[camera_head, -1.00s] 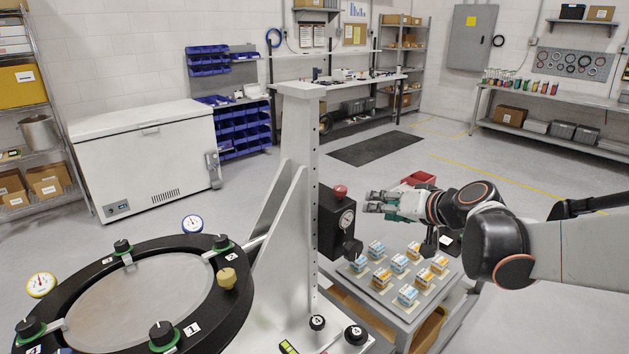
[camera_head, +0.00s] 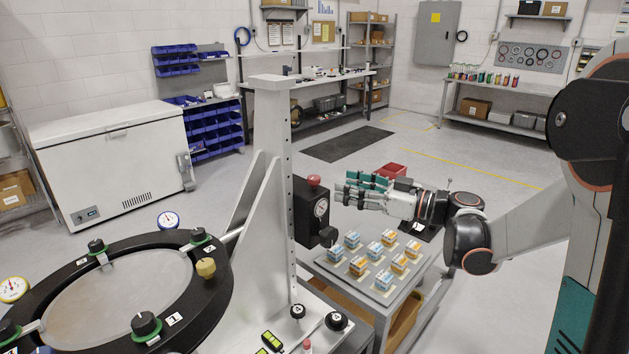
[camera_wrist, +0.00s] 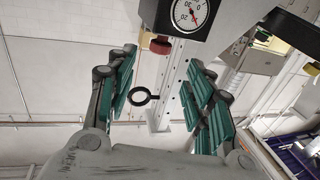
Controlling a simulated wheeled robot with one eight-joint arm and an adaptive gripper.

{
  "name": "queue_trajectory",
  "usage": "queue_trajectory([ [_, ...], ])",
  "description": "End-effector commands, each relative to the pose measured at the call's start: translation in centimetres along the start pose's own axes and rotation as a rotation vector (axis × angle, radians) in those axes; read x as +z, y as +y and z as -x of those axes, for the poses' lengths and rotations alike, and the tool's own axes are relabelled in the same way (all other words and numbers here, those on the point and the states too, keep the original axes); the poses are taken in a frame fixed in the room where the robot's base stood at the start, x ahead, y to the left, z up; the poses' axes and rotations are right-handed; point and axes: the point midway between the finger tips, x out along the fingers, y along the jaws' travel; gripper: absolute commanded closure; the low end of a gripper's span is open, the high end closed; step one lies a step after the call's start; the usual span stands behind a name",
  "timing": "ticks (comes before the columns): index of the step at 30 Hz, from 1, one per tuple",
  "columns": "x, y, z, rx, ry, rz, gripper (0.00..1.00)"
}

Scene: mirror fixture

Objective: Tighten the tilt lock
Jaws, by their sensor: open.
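The mirror fixture has a pale round plate in a black ring (camera_head: 212,308), with several black knobs on green bases and a yellow knob (camera_head: 206,267). Beside it stands a grey column (camera_head: 272,150). A black box (camera_head: 304,212) on the column carries a dial (camera_head: 321,208), a red knob (camera_head: 314,181) on top and a black knob (camera_head: 328,236) low on its front. I cannot tell which part is the tilt lock. My gripper (camera_head: 350,188) is open and empty, just right of the box. In the wrist view, the dial (camera_wrist: 190,13) and red knob (camera_wrist: 160,45) show upside down beyond the fingers.
A cart with a grey tray (camera_head: 383,293) of several small boxes stands below my gripper. A red bin (camera_head: 391,170) is behind it. Two black knobs (camera_head: 298,311) (camera_head: 336,320) stand at the column's base. The floor behind is open around a dark mat (camera_head: 348,144).

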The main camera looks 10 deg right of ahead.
Motion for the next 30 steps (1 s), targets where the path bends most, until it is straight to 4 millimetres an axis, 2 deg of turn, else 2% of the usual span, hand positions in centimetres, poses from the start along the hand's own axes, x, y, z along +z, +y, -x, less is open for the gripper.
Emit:
queue_trajectory([
  [1,0.1,-0.1,-1.2,-0.004,0.000,0.000,0.52],
  [9,0.1,-0.1,-6.3,-0.003,-0.001,-0.001,0.52],
  [15,0.1,0.0,-8.8,0.000,-0.001,-0.001,0.52],
  [20,0.1,0.0,-9.6,0.000,-0.001,-0.001,0.52],
  [28,0.0,0.0,-9.7,0.001,-0.001,-0.001,0.52],
  [29,0.0,0.0,-9.7,0.001,-0.001,-0.001,0.57],
  [30,0.0,0.0,-9.7,0.001,-0.001,-0.001,0.66],
])
